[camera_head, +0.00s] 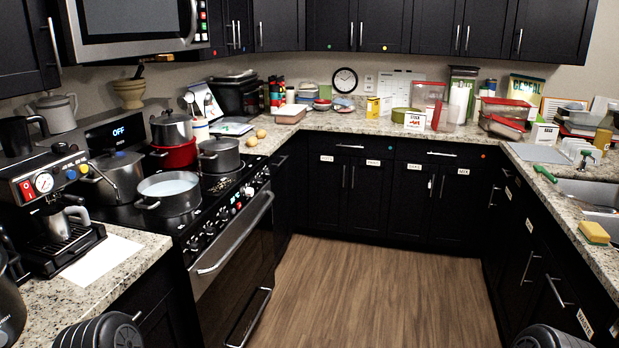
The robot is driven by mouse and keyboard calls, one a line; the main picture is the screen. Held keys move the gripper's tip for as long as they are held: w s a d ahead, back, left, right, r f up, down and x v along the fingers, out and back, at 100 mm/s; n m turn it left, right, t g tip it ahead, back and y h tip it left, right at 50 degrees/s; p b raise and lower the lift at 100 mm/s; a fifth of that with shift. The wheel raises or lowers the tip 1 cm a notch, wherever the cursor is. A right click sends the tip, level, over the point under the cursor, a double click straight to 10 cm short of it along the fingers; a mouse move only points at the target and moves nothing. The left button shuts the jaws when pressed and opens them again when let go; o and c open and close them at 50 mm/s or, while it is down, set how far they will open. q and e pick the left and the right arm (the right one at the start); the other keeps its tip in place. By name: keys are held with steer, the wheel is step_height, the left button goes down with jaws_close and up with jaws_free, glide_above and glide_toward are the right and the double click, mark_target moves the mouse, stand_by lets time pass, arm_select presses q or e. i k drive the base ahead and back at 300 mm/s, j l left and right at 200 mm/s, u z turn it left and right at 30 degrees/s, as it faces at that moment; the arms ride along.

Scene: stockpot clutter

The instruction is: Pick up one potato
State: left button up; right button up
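Two small yellow-brown round things that look like potatoes lie on the granite counter just right of the stove's back corner. The farther potato (261,133) and the nearer potato (252,141) are close together, by the right side of a lidded grey pot (219,155). Black rounded parts of my own arms show at the bottom left and bottom right edges. Neither gripper's fingers show in the picture, so both are far from the potatoes or out of frame.
The black stove (225,196) carries several pots, including an open one (168,192) with pale liquid. An espresso machine (52,205) stands at left. Containers crowd the back counter (345,124). A sink (590,190) is at right. The wooden floor (385,290) is clear.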

mark_target(253, 141)
steer(key=i+u, duration=0.15)
steer(key=i, duration=0.3)
steer(key=i+l+u, duration=0.15)
steer(key=i, duration=0.35)
steer(key=i+l+u, duration=0.15)
steer(key=i, duration=0.3)
steer(key=i+l+u, duration=0.15)
steer(key=i, duration=0.3)
steer(key=i+l, duration=0.5)
steer(key=i, duration=0.15)
steer(key=i+l, duration=1.05)
steer(key=i, duration=0.2)
steer(key=i+l+z, duration=0.1)
steer(key=i+l, duration=0.45)
steer(key=i, duration=0.1)
